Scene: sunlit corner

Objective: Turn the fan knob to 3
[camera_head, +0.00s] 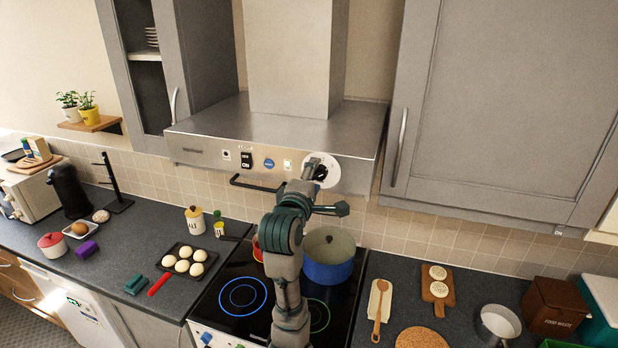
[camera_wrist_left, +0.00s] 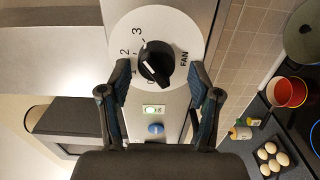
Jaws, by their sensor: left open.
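The fan knob (camera_wrist_left: 156,67) is black, on a round white dial plate (camera_wrist_left: 181,30) marked 0, 1, 2, 3 and FAN. In the head view the dial plate (camera_head: 331,178) is at the right of the hood front, partly covered by my gripper. My left gripper (camera_wrist_left: 160,76) is open, with its fingertips apart on either side of the knob. I cannot tell whether either finger touches it. My right gripper is in neither view.
The grey range hood (camera_head: 280,128) carries a light switch (camera_wrist_left: 155,110), a blue button (camera_wrist_left: 155,128) and a dark handle bar (camera_head: 255,186) close by. Below stand a blue pot (camera_head: 328,268) on the hob and a tray of eggs (camera_head: 170,277). A wall cabinet (camera_head: 500,90) is at the right.

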